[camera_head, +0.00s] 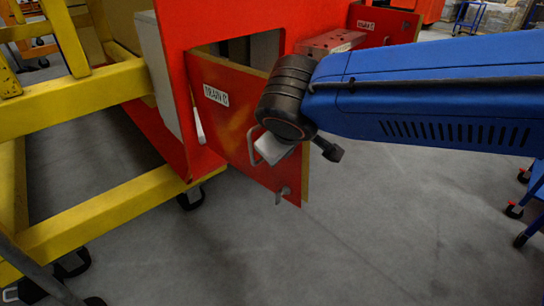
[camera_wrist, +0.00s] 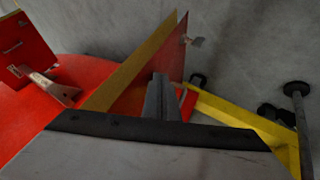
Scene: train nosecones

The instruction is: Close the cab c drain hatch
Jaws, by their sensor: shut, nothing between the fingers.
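The drain hatch (camera_head: 235,115) is a red panel with a white "DRAIN C" label (camera_head: 216,95) and a yellowish edge. It stands swung open from the red nosecone, with the dark opening (camera_head: 265,50) partly visible behind it. A pale bar handle (camera_head: 254,146) and a small latch (camera_head: 282,195) are on its red face. My gripper (camera_head: 272,151) is shut and empty, in front of that face near the handle. In the wrist view, my gripper (camera_wrist: 159,90) overlaps the hatch's red face (camera_wrist: 172,70), beside its yellow edge; I cannot tell whether they touch.
Another red hatch (camera_head: 376,24) with a label stands open farther back, near a metal bracket (camera_head: 330,42). A yellow frame (camera_head: 75,105) on castors supports the nosecone at left. Blue carts (camera_head: 535,205) stand at the right edge. The grey floor (camera_head: 370,235) between is clear.

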